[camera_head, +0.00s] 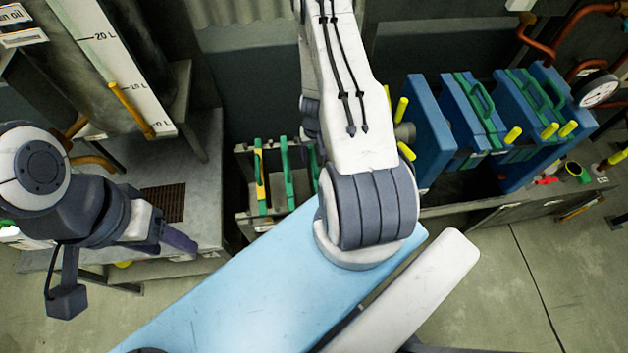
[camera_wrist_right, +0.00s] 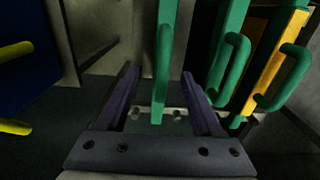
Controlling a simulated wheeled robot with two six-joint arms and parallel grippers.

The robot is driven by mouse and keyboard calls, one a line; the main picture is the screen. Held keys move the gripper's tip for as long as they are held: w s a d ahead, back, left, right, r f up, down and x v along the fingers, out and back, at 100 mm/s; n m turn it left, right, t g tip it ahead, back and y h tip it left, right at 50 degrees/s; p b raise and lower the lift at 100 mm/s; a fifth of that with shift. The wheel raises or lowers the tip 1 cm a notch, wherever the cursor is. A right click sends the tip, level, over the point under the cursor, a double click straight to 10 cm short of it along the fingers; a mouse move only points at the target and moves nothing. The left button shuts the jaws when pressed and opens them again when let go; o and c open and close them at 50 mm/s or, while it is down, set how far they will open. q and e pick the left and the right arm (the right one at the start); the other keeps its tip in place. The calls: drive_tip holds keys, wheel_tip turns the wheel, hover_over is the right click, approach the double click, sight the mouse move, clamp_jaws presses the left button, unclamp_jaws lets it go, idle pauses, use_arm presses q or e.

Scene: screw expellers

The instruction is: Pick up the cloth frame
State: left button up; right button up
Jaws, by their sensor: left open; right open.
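Several green-handled frames stand upright in a rack; I take these as the cloth frames. In the head view they are the yellow-and-green frame (camera_head: 260,178), a green frame (camera_head: 286,172) and another green frame (camera_head: 314,165), partly covered by my arm. In the right wrist view, my right gripper (camera_wrist_right: 160,75) is open. One green frame's handle (camera_wrist_right: 164,55) shows between its fingers; contact cannot be told. Another green handle (camera_wrist_right: 230,68) and the yellow-and-green frame (camera_wrist_right: 277,60) stand right of it. In the head view my right gripper is hidden. My left gripper (camera_head: 178,238) is open, away at left.
Blue plates (camera_head: 428,130) with yellow handles stand right of my arm; one blue plate (camera_wrist_right: 22,55) shows at the wrist view's left. A grey bench (camera_head: 205,225) with a brown grate is near my left gripper. A gauge (camera_head: 597,89) and pipes are at far right.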

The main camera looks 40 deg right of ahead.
wheel_tip(320, 180, down, 3)
drive_tip(key=shift+r+b, duration=0.2)
drive_tip(key=shift+b, duration=0.6)
drive_tip(key=f+b, duration=0.1)
drive_tip(key=b, duration=0.1)
drive_tip(key=f+b, duration=0.3)
drive_tip(key=shift+s+a+f+b, duration=0.15)
drive_tip(key=shift+a+b, duration=0.15)
drive_tip(key=shift+b, duration=0.1)
drive_tip(key=shift+f+b, duration=0.4)
use_arm(q)
wheel_tip(320, 180, down, 9)
use_arm(e)
drive_tip(key=shift+r, duration=0.1)
clamp_jaws()
